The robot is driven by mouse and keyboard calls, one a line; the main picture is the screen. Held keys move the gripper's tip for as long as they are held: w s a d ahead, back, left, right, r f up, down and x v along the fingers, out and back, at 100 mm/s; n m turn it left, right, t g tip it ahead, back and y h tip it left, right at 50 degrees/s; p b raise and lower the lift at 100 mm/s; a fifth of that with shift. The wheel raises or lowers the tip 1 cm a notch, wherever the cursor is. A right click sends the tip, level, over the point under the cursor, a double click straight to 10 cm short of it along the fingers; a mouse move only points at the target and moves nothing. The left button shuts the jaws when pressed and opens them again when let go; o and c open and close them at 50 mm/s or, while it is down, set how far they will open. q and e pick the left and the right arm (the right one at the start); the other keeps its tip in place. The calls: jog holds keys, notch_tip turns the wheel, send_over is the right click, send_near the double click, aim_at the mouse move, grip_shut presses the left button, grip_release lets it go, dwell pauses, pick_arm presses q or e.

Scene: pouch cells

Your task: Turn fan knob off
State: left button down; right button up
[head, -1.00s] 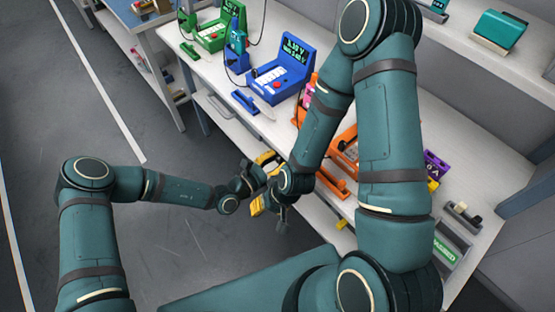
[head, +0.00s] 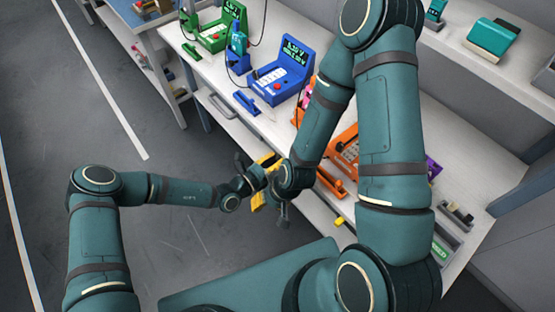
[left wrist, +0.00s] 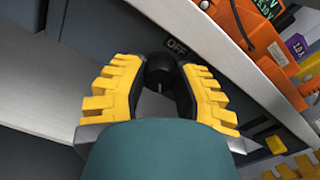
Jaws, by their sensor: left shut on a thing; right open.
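In the head view my left gripper (head: 264,168) is at the bench's front edge, and the knob is hidden there. My right gripper (head: 262,202) is just below it, open, partly hidden by its own wrist. The knob's exact pointing direction is hard to tell.
The white bench (head: 262,118) carries a blue device (head: 283,75), a green device (head: 220,30) and an orange device (head: 345,148), partly behind my right arm. The grey floor at left is clear.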

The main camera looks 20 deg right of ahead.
dwell(0.3)
pick_arm(q)
jog(key=c, duration=0.6)
grip_release()
